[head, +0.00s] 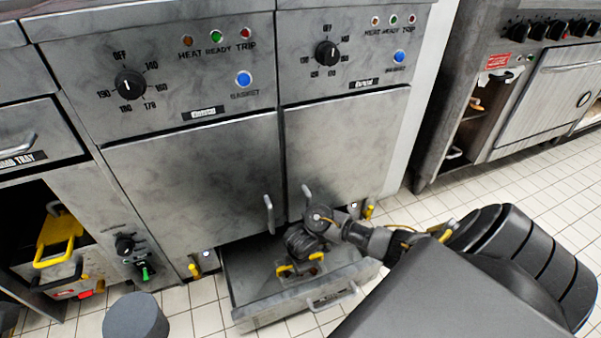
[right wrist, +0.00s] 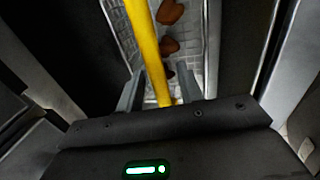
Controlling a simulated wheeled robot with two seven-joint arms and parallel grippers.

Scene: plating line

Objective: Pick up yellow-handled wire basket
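The yellow-handled wire basket sits low in the open drawer in the head view, mostly hidden behind my right gripper; bits of its yellow handle (head: 285,269) show. In the right wrist view its yellow handle (right wrist: 147,45) runs down between my fingers. The wire mesh (right wrist: 187,45) of the basket, with a few brown food pieces in it, lies beyond. My right gripper (head: 302,254) reaches down into the drawer. Its fingers (right wrist: 158,92) stand apart on either side of the handle, with gaps showing. My left gripper is not in view.
The open drawer (head: 245,312) juts from under the fryer fronts (head: 200,170). An open bay at left holds another yellow-handled item (head: 60,235). A yellow lever (head: 194,271) sits left of the drawer. Tiled floor (head: 440,195) is clear at right, before an oven (head: 545,90).

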